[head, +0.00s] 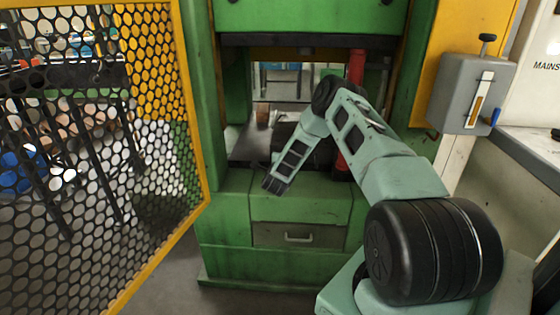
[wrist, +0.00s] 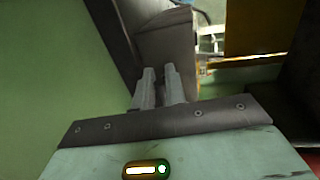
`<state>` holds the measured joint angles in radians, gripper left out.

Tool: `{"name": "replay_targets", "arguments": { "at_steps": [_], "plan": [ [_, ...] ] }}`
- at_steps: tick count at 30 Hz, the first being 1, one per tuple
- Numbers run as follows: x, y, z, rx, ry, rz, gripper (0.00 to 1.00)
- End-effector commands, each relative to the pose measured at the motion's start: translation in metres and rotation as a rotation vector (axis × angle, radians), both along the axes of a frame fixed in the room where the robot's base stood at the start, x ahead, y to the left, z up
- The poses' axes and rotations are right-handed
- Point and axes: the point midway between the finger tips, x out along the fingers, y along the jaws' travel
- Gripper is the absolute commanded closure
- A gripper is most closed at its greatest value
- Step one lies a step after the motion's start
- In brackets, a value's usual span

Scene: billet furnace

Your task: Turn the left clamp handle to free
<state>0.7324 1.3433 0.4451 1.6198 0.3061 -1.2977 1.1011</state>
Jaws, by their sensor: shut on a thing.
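My gripper (wrist: 158,70) shows in the wrist view, its two pale grey fingers close together and pointing away from the camera. It is shut on the left clamp handle, but the held part is mostly hidden between and beyond the fingers. A grey-brown block (wrist: 165,42) stands right behind the fingertips, and a dark upright edge lies to its left. In the head view my arm reaches toward the opening of the green press (head: 225,215). The fingers and the handle cannot be made out there, and how far the handle is turned cannot be told.
A yellow-framed mesh guard (head: 195,140) stands at the left. A red upright cylinder (head: 355,70) is at the right of the press opening. A grey switch box (head: 465,95) is on the right. A green surface (wrist: 50,70) fills the wrist view's left side.

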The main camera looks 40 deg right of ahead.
Motion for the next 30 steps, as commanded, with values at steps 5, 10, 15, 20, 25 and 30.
{"name": "replay_targets", "arguments": {
  "at_steps": [5,10,15,20,25,30],
  "plan": [
    [-0.0006,0.0006,-0.002,-0.014,0.021,0.001,1.0],
    [-0.0007,0.0005,-0.0023,-0.016,0.025,0.0,1.0],
    [-0.0007,0.0006,-0.0024,-0.016,0.025,0.0,1.0],
    [-0.0008,0.0006,-0.0024,-0.015,0.024,0.001,0.71],
    [-0.0004,0.0004,-0.0017,-0.017,0.023,0.001,0.71],
    [-0.0032,0.0043,-0.0003,-0.016,0.023,0.002,0.71]
  ]
}}
